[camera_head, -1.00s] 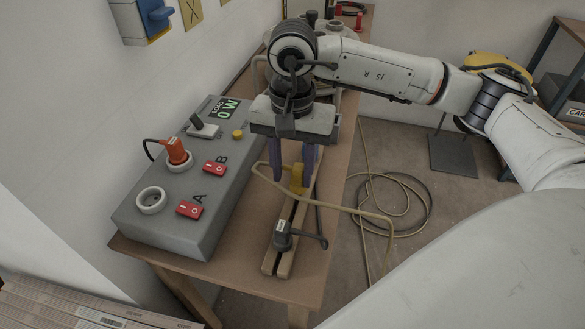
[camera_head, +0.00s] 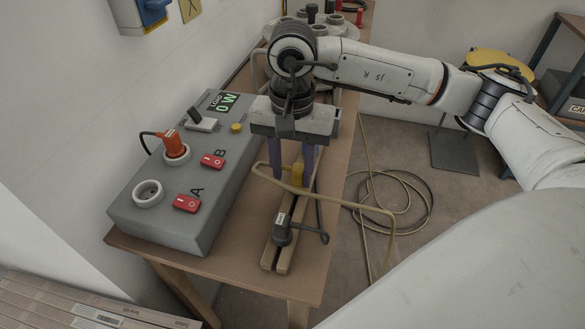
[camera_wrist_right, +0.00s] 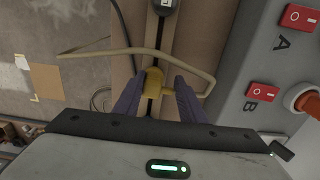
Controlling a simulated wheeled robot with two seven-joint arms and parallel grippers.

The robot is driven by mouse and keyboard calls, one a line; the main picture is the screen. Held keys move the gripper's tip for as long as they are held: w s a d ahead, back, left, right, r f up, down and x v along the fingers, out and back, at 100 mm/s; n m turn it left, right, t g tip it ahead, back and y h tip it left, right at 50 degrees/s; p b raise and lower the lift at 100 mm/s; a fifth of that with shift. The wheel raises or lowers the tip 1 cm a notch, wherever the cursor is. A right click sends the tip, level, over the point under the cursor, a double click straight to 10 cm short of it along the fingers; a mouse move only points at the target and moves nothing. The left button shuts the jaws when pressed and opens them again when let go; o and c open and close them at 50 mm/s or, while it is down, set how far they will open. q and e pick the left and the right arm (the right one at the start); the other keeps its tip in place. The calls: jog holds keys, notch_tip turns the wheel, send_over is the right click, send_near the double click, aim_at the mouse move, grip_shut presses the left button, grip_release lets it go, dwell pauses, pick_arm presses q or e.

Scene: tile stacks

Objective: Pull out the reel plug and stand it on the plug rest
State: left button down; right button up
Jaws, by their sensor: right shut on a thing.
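The yellow reel plug (camera_head: 297,174), with a tan cable, is between the purple fingers of my right gripper (camera_head: 293,176), which is shut on it. The right wrist view shows the plug (camera_wrist_right: 153,82) between the fingertips and in line with the slot of the plug rest. The plug rest (camera_head: 270,262) is a pair of tan rails with a dark slot, running along the table. I cannot tell whether the plug touches the rails. A black plug (camera_head: 282,232) stands near the front end of the rest. Socket A (camera_head: 148,193) is empty. My left gripper is not in view.
A grey panel (camera_head: 178,232) stands left of the rest, with red switches A and B, a display reading 0 W and an orange plug (camera_head: 173,146) in its back socket. The tan cable arches over the rest and down to the floor on the right.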

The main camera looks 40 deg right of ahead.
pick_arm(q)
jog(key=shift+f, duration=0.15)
pick_arm(e)
jog(key=shift+f, duration=0.15)
jog(key=o, duration=1.5)
pick_arm(q)
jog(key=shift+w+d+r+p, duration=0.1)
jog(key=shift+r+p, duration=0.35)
jog(key=shift+p, duration=0.25)
pick_arm(e)
jog(key=shift+r, duration=1.3)
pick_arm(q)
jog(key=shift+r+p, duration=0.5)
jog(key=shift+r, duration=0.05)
pick_arm(e)
jog(key=shift+r, duration=1)
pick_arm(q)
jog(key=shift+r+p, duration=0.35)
pick_arm(e)
jog(key=shift+r, duration=0.7)
